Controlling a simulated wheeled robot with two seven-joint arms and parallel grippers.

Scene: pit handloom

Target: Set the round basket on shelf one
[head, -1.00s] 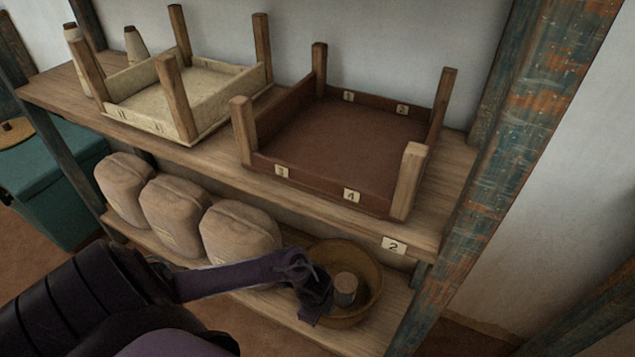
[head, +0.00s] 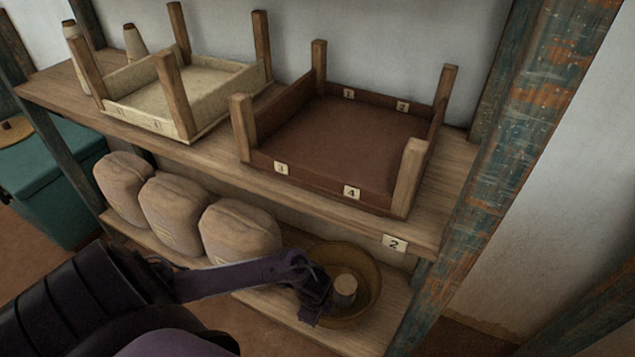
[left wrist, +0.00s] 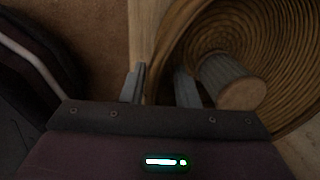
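The round basket (head: 372,276) is a brown coiled bowl on the lower shelf, at its right end. A cone or spool with a pale top (head: 345,286) stands inside it. The left wrist view shows the basket's coiled inner wall (left wrist: 285,60) and the spool (left wrist: 232,82). My left gripper (head: 318,300) reaches down at the basket's left side. In the left wrist view its fingers (left wrist: 160,85) stand apart on either side of the basket's rim, with a gap showing between them. Contact with the rim is hard to make out. My right gripper is not in view.
The upper shelf (head: 455,190) carries a "2" label (head: 395,243), a brown tray with corner posts (head: 345,145) and a cream one (head: 190,100). Several tan sacks (head: 240,232) fill the lower shelf left of the basket. A worn post (head: 480,180) stands at right.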

